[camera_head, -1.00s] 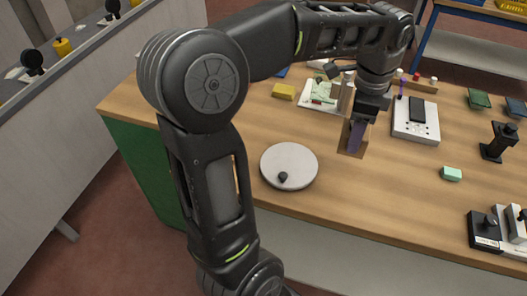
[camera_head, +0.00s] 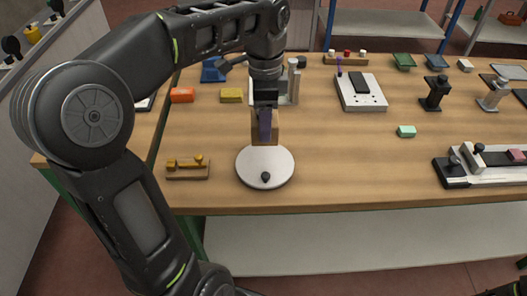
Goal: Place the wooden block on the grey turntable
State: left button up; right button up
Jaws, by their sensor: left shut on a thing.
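The wooden block (camera_head: 257,135) is a tan, upright piece held in my left gripper (camera_head: 265,122), whose fingers point down over it. The block's lower end meets the disc's far rim in the picture. I cannot tell whether it touches the disc or hangs above or behind it. My right gripper is not in view.
A wooden piece with brass knobs (camera_head: 187,168) lies left of the turntable. Orange (camera_head: 182,95) and yellow (camera_head: 231,95) blocks lie behind. A white device (camera_head: 360,92), a green block (camera_head: 406,131) and a black-and-grey fixture (camera_head: 480,165) stand right.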

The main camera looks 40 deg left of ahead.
pick_arm(q)
notch_tip(320, 180, down, 3)
jog(key=shift+f+p, duration=0.15)
jog(key=shift+p, duration=0.25)
jog(key=shift+f, duration=0.45)
jog(key=shift+f, duration=0.1)
notch_tip(320, 180, down, 3)
jog(key=shift+f, duration=0.25)
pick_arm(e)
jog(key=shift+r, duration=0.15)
pick_arm(q)
jog(key=shift+f, duration=0.2)
jog(key=o, duration=1.5)
